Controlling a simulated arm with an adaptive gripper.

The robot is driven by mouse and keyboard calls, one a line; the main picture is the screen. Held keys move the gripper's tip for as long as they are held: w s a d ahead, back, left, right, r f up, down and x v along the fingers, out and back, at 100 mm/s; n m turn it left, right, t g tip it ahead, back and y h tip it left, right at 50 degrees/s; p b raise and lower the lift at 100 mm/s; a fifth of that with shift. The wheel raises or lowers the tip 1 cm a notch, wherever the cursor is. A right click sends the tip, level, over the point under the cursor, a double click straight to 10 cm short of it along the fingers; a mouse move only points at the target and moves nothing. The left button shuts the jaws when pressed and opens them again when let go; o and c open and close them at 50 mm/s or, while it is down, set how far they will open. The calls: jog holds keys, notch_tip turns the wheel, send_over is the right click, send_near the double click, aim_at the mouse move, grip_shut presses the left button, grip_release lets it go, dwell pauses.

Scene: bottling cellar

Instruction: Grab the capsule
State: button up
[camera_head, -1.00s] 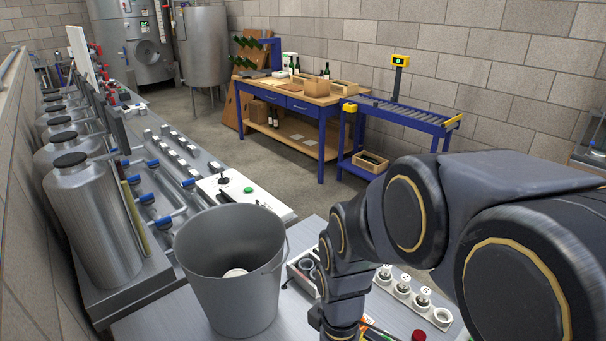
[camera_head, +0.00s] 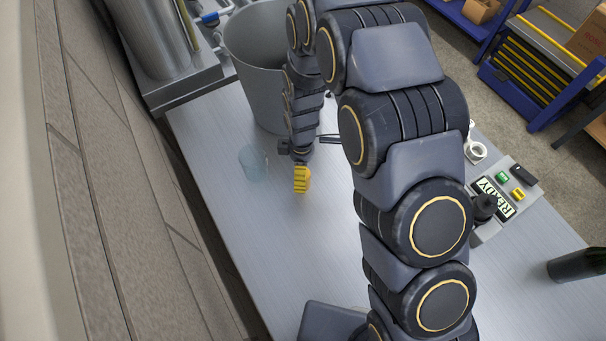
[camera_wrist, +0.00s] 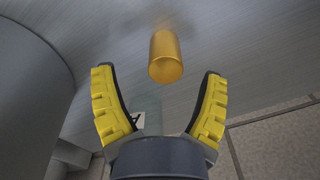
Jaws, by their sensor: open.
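The capsule (camera_wrist: 165,57) is a small gold cylinder with an open end, on the brushed metal tabletop in the wrist view. My gripper (camera_wrist: 158,82) has its two yellow ribbed fingers spread wide. The capsule lies just ahead of the fingertips, roughly centred between them, with no visible contact. In the head view my gripper (camera_head: 302,180) shows as a yellow ribbed finger low over the table, beside the bucket. I cannot make out the capsule there; it may be hidden by the gripper.
A grey bucket (camera_head: 256,75) stands close behind my gripper. A translucent bluish cup (camera_head: 253,162) is just left of it. The front left tabletop (camera_head: 262,240) is clear.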

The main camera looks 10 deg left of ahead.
jog(key=f, duration=0.4)
jog(key=shift+s+d+f, duration=0.2)
jog(key=shift+s+f, duration=0.05)
jog(key=shift+f, duration=0.05)
jog(key=shift+c, duration=0.4)
jog(key=c, duration=0.7)
